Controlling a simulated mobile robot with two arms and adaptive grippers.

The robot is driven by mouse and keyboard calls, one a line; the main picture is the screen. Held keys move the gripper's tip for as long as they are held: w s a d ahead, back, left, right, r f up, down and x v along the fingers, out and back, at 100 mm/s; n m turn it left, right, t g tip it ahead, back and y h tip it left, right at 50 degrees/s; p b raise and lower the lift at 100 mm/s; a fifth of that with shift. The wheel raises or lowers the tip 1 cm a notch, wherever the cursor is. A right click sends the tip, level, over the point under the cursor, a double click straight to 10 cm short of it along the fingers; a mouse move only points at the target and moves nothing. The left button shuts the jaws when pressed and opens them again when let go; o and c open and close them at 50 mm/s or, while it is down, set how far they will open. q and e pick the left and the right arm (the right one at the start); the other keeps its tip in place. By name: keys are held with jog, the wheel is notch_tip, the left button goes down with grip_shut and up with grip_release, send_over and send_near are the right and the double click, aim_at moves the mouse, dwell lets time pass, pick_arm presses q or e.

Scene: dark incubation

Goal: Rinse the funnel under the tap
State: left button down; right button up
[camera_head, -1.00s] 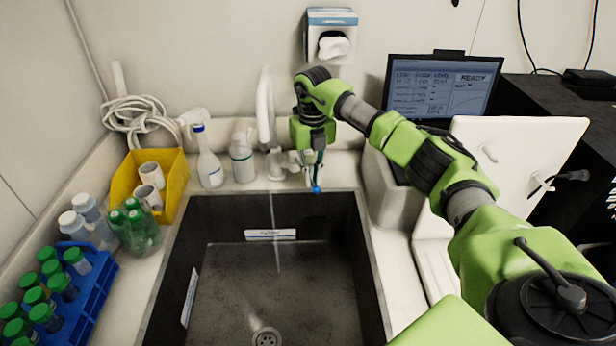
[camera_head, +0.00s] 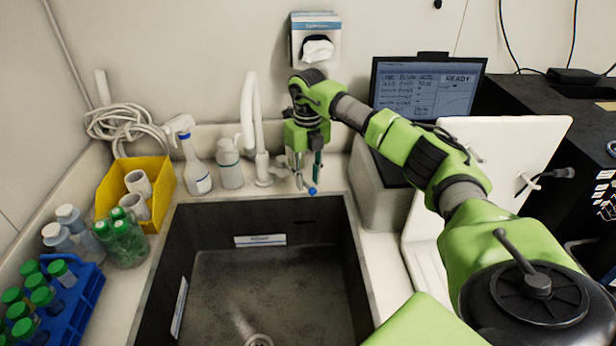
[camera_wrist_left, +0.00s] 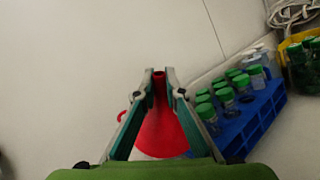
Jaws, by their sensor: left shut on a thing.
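The red funnel (camera_wrist_left: 160,125) shows in the left wrist view, its narrow stem between the fingertips and its wide cone toward the palm. My left gripper (camera_wrist_left: 159,80) is shut on it; neither shows in the head view. The white tap (camera_head: 250,110) stands behind the dark sink (camera_head: 250,275), with its handle (camera_head: 270,172) low at its right. No water stream shows under the spout. My right gripper (camera_head: 306,187) points down just right of the handle, above the sink's back rim. Its fingertips look apart, with nothing visible between them.
A spray bottle (camera_head: 196,165) and a white bottle (camera_head: 229,165) stand left of the tap. A yellow bin (camera_head: 160,205), green-capped bottles (camera_head: 122,240) and a blue tube rack (camera_head: 75,315) line the left counter. A white panel (camera_head: 510,160) stands right of the sink.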

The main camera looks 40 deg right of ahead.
notch_tip(320, 180, up, 12)
dwell(0.4)
jog(key=shift+s+f, duration=0.1)
jog(key=shift+f, duration=0.05)
dwell(0.4)
